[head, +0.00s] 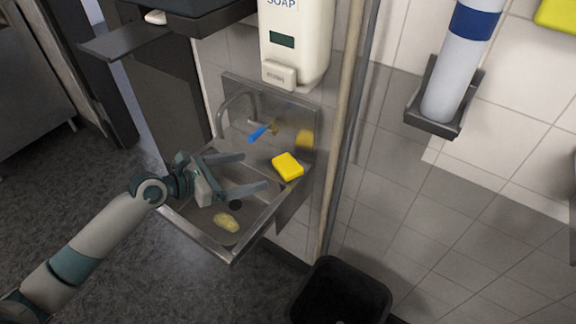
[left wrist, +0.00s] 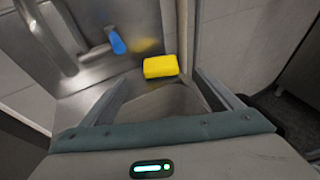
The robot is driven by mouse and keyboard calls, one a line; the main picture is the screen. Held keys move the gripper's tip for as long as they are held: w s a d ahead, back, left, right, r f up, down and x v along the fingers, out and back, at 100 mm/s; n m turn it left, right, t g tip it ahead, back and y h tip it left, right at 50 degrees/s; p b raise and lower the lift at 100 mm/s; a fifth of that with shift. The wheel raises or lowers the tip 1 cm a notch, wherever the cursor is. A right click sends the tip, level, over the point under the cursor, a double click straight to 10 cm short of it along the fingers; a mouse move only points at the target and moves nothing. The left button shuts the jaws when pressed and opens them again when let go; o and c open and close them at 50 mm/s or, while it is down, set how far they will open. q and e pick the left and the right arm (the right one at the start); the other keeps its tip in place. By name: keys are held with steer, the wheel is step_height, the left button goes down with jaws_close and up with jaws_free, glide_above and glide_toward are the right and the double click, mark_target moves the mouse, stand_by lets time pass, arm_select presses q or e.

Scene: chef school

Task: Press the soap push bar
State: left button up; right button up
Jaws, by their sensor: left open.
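A white soap dispenser (head: 296,38) marked "SOAP" hangs on the tiled wall above the metal sink. Its push bar (head: 279,75) juts out at the lower front. My left gripper (head: 255,173) is open and empty over the sink basin, below the dispenser and to its left. The fingers also show spread apart in the left wrist view (left wrist: 158,92), where the dispenser is out of view. My right gripper is not in view.
The sink (head: 262,217) holds a yellow sponge (head: 287,166) on its rim and a yellowish lump (head: 226,222) in its basin. A blue-handled tap (head: 259,133) and a curved spout (head: 232,100) stand behind. A pole (head: 343,120) stands right of the dispenser; a black bin (head: 340,292) is below.

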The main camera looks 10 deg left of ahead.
arm_select(q)
jaws_close()
stand_by(0.3)
stand_by(1.5)
